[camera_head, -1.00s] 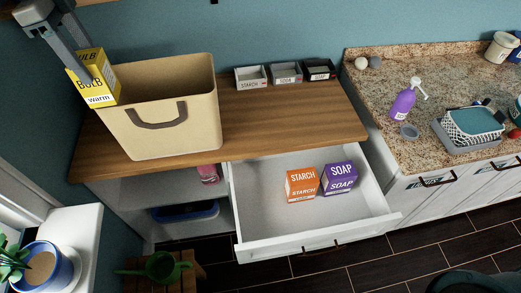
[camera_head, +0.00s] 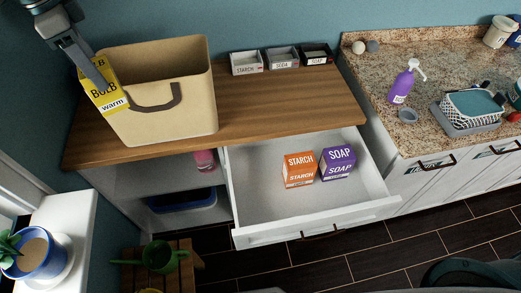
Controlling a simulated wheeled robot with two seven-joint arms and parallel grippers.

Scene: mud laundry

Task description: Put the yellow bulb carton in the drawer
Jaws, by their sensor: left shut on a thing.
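The yellow bulb carton (camera_head: 104,90) is tilted in front of the upper left side of the beige bin. My left gripper (camera_head: 94,78) is shut on it, coming in from the upper left. The open white drawer (camera_head: 245,205) is below the wooden counter, to the right of the carton and lower. An orange starch box (camera_head: 299,170) and a purple soap box (camera_head: 338,162) stand side by side inside it, with bare floor around them. My right gripper is not in view.
The beige bin (camera_head: 185,120) stands on the wooden counter (camera_head: 250,110) between carton and drawer. Small labelled trays (camera_head: 281,58) sit at the back. A purple pump bottle (camera_head: 402,84) stands on the granite counter. A green watering can (camera_head: 160,255) is at lower left.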

